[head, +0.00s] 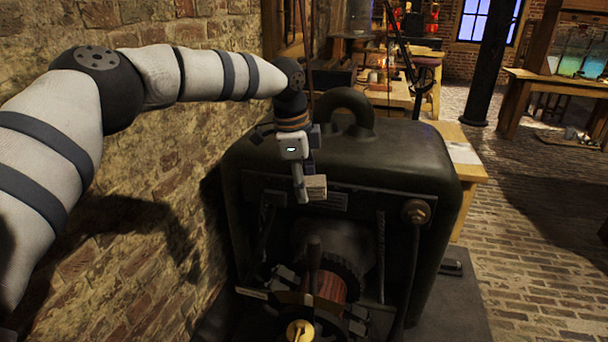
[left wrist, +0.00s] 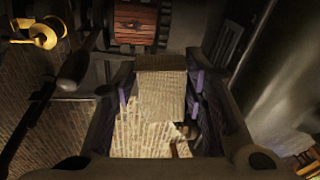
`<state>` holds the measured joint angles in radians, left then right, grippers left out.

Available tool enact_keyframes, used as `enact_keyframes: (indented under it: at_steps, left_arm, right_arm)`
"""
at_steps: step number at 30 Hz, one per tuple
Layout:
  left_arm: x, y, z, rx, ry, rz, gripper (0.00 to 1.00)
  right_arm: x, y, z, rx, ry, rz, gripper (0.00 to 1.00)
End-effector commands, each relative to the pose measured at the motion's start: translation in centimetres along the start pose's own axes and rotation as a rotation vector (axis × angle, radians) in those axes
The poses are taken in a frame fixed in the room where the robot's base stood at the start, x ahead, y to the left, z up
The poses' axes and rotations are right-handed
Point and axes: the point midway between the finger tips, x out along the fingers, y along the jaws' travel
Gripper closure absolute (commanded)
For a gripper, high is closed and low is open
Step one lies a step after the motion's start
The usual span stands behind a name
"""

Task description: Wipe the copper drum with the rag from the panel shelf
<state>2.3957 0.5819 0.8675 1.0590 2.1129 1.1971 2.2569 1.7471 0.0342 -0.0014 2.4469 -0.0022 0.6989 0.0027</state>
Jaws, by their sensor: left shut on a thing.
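The copper drum (head: 332,286) is reddish and ribbed, low in the front of a dark machine, partly hidden behind a wheel and levers. It also shows at the top of the left wrist view (left wrist: 135,22). My left gripper (head: 308,190) hangs in front of the machine's upper face, above the drum and apart from it. It is shut on the rag (head: 317,183), a small beige folded pad, which shows between the fingers in the left wrist view (left wrist: 160,63). My right gripper is not in view.
The dark machine housing (head: 400,165) has a ring on top and a round knob (head: 416,211) at its right. A brass piece (head: 299,331) sits in front of the drum. A brick wall (head: 150,200) stands close on the left. Brick floor (head: 540,240) is open at right.

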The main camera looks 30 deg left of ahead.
Motion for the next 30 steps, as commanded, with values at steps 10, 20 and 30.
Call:
enact_keyframes:
  at_steps: [10, 20, 30]
  left_arm:
    - [15.0, 3.4, 2.2, -0.007, -0.057, 0.137, 0.83]
    - [18.6, 4.3, 2.8, -0.008, -0.067, 0.162, 0.83]
    - [22.5, 5.0, 3.1, -0.009, -0.068, 0.165, 0.83]
  right_arm:
    - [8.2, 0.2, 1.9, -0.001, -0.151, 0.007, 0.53]
    - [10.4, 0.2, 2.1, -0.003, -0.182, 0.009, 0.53]
    - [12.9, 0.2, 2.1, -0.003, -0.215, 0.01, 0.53]
